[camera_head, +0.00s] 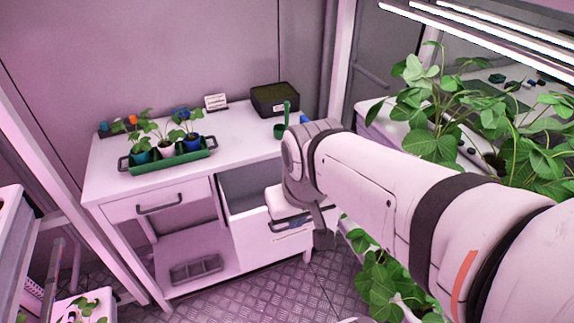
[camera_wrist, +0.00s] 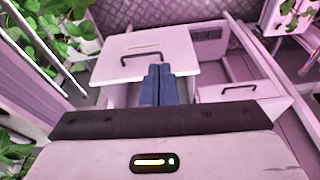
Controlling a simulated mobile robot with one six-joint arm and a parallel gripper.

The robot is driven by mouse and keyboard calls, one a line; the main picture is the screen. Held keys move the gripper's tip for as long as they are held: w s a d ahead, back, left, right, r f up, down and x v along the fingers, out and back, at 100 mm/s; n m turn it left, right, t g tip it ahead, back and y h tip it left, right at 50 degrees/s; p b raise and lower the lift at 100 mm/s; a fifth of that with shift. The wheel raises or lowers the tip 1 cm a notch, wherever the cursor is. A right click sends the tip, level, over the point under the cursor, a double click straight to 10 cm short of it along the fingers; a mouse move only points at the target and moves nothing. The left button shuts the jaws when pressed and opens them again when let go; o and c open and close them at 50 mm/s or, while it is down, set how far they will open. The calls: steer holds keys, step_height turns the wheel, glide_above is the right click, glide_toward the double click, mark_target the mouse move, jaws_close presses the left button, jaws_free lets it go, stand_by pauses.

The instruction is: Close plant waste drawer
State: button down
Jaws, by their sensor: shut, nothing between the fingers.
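The plant waste drawer is the deep white one on the right of the desk. Its front (camera_head: 262,246) carries a label, and its grey inside shows above the front, so it stands open. In the wrist view its front (camera_wrist: 178,57) shows with a dark handle (camera_wrist: 143,58). My gripper (camera_wrist: 160,68) is shut and empty, with its blue fingers overlapping the drawer front's edge beside the handle. I cannot tell whether they touch it. In the head view my arm hides part of the drawer's right side.
A white desk (camera_head: 105,165) holds a green tray (camera_head: 175,163) of potted plants and a black box (camera_head: 275,98). A smaller drawer (camera_head: 130,208) at the left looks shut. Leafy plants (camera_head: 440,110) crowd the right. Metal floor (camera_head: 240,302) lies in front.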

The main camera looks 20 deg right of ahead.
steer(key=shift+w+a, duration=0.15)
steer(key=shift+w, duration=0.2)
steer(key=shift+s, duration=0.1)
